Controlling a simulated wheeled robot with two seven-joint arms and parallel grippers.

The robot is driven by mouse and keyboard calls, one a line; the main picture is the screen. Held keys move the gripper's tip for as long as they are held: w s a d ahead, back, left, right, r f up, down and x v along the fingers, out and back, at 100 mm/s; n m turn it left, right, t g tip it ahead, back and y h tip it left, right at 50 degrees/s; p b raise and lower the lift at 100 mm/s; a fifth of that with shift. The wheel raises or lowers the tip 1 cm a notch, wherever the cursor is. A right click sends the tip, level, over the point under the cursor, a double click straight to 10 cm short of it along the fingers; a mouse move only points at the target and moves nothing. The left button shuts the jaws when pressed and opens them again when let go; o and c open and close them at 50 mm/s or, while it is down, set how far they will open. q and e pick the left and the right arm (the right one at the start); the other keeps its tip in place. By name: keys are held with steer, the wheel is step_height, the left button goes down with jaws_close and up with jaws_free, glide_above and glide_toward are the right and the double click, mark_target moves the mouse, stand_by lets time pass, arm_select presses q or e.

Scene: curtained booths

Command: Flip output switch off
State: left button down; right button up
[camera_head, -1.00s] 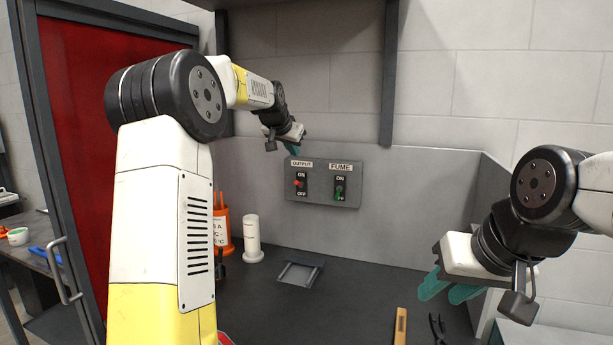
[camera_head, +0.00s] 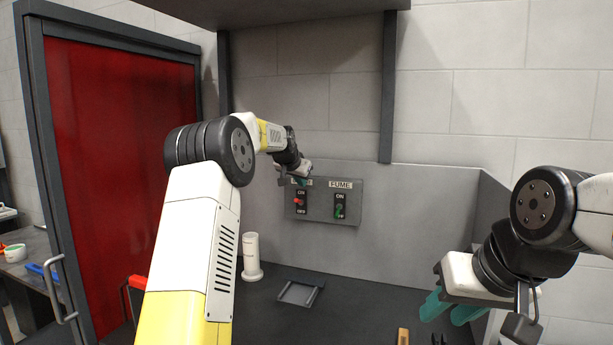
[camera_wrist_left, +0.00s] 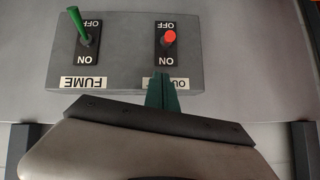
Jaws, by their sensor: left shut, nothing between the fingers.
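The grey switch panel (camera_head: 322,216) is on the booth's back wall. Its output switch (camera_head: 299,201) has a red lever and sits left of the fume switch (camera_head: 340,209), whose green lever points toward OFF. In the left wrist view, upside down, the red lever (camera_wrist_left: 169,38) shows nearly end-on between ON and OFF. My left gripper (camera_head: 302,182) is shut and empty, its teal fingertips (camera_wrist_left: 161,77) over the OUTPUT label, just above the output switch. I cannot tell whether they touch the panel. My right gripper (camera_head: 450,308) is open and empty at the right, away from the panel.
A dark worktop (camera_head: 350,306) lies below the panel, with a white cylinder (camera_head: 251,257) and a flat grey frame (camera_head: 299,293) on it. A red curtain (camera_head: 125,150) stands left. A dark post (camera_head: 388,90) rises behind the panel's right side.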

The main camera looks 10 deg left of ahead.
mark_target(298, 201)
arm_select(q)
steer(key=shift+s+a+f, duration=0.2)
steer(key=shift+f, duration=0.4)
steer(key=shift+s+a+f, duration=0.15)
steer(key=shift+s+f, duration=0.1)
steer(key=shift+f, duration=0.4)
steer(key=shift+s+a+f, duration=0.2)
steer(key=shift+f, duration=0.4)
